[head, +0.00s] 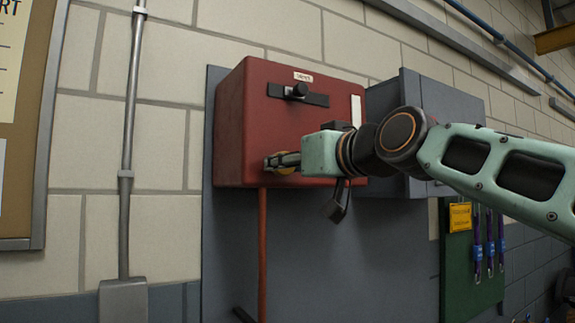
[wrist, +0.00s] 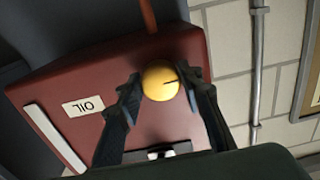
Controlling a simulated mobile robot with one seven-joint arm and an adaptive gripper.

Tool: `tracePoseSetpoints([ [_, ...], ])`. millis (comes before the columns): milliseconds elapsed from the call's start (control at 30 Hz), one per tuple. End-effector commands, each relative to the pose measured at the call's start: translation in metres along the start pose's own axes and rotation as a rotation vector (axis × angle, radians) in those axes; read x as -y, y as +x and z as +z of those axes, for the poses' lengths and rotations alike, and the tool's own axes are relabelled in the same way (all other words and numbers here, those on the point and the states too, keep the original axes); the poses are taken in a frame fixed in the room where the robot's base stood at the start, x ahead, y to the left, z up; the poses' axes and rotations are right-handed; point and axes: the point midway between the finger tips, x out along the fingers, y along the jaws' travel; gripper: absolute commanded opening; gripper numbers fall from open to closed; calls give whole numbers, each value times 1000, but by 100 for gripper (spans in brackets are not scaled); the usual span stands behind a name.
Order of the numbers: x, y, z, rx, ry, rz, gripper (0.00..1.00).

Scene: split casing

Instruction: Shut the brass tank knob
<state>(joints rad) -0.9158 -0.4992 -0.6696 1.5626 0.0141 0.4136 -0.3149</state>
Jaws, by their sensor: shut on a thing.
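The brass knob (wrist: 160,80) is a round yellow disc on the lower front of a red metal box (head: 235,115). A dark line on its face runs from near the middle toward the right in the wrist view. My gripper (wrist: 165,84) has one finger on each side of the knob and is shut on it. In the head view my gripper (head: 282,161) reaches in from the right, and only part of the knob (head: 286,170) shows behind the fingers. An upside-down "OIL" label (wrist: 84,106) is beside the knob in the wrist view; the red box (wrist: 65,75) fills much of that view.
A red pipe (head: 262,250) runs down from the box. A grey cabinet (head: 440,95) stands to the right, behind my arm. A grey conduit (head: 130,130) runs down the wall at left.

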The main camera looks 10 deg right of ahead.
Motion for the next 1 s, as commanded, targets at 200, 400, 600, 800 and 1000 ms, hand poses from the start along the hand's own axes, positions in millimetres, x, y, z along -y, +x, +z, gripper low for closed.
tracePoseSetpoints([
  [200, 0, 0, 0, 0, 19, 1, 10],
  [400, 0, 0, 1, 0, 99, 2, 10],
  [600, -1, 0, 1, 0, 252, 4, 10],
  [800, 0, 0, 1, 0, 441, 4, 10],
  [1000, 0, 0, 1, 1, 631, 4, 10],
])
